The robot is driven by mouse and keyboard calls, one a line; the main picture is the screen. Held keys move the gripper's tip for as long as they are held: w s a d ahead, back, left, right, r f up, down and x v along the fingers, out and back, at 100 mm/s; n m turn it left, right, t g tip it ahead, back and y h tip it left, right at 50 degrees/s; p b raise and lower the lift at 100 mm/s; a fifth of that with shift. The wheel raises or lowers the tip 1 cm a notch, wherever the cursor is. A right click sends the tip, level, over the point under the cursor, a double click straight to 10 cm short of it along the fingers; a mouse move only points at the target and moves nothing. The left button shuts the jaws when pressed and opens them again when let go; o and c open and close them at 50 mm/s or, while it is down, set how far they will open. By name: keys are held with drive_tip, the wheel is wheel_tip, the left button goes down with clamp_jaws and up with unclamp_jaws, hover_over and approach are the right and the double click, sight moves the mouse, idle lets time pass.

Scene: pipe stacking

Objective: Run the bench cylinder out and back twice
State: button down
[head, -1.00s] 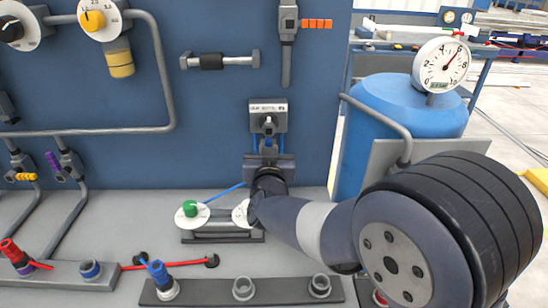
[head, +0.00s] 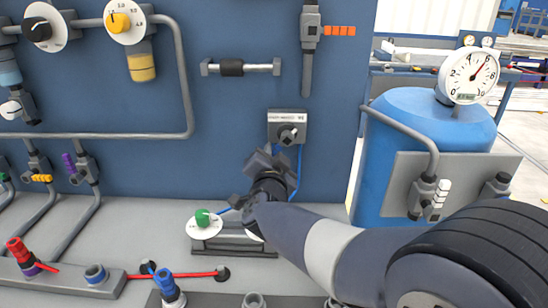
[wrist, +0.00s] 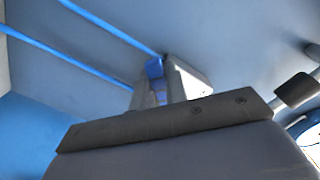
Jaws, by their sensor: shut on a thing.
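The cylinder unit (head: 235,243) lies on the bench, a dark horizontal body with a green knob (head: 202,218) on a white disc at its left end. My arm partly hides its right end. A grey valve box (head: 285,115) with a short dark lever (head: 288,135) is on the blue panel above it, with blue hoses below. My gripper (head: 270,160) is in front of the panel, below and left of the lever. In the wrist view its fingers (wrist: 160,85) are close around a small blue part (wrist: 154,68). I cannot tell what that part is.
A blue tank (head: 400,120) with a white gauge (head: 468,77) stands at right. A grey pipe (head: 187,80) runs on the panel at left. Red (head: 17,250) and blue (head: 165,285) fittings stand on the front rails. The bench middle-left is mostly clear.

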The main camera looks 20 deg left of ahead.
idle(0.4)
drive_tip(key=c, duration=1.4)
unclamp_jaws()
drive_tip(key=shift+c, duration=0.2)
drive_tip(key=v, duration=1)
drive_tip(key=shift+s, duration=0.4)
